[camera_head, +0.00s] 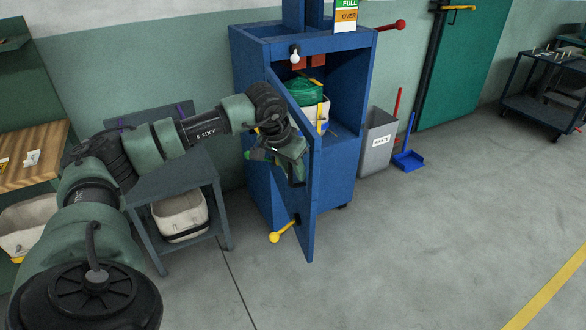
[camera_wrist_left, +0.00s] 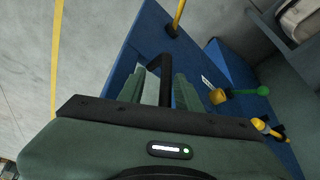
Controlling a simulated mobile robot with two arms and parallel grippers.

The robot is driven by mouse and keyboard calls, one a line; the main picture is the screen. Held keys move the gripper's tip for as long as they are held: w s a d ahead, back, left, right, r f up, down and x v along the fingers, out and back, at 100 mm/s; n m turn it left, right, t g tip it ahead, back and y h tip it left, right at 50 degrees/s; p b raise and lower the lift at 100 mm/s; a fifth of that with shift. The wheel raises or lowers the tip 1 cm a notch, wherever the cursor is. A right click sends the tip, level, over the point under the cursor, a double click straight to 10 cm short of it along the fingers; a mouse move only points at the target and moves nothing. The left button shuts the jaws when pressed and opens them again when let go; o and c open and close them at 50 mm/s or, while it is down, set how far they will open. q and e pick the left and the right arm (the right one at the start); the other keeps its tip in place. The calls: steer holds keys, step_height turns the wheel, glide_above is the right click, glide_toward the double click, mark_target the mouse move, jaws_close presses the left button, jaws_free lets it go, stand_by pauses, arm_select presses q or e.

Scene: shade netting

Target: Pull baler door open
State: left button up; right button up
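The blue baler (camera_head: 335,185) stands against the wall, and its blue door (camera_head: 309,215) is swung partly open toward me. A green bundle (camera_head: 305,95) and a whitish load show inside. My left gripper (camera_head: 296,168) is at the door's outer face. In the left wrist view its two fingers (camera_wrist_left: 164,92) lie on either side of the black door handle (camera_wrist_left: 165,70) and appear closed around it. A yellow lever (camera_head: 284,231) sticks out low on the door. A green-knobbed lever (camera_wrist_left: 250,92) shows beside the fingers. My right gripper is not in view.
A grey side table (camera_head: 170,180) with a white bin (camera_head: 180,216) under it stands left of the baler. A grey waste bin (camera_head: 377,145) and a blue dustpan (camera_head: 408,158) stand to its right. The floor in front and to the right is clear.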

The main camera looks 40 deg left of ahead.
arm_select(q)
steer(key=v, duration=0.8)
steer(key=shift+s+d+f, duration=0.1)
steer(key=shift+f, duration=0.05)
stand_by(0.4)
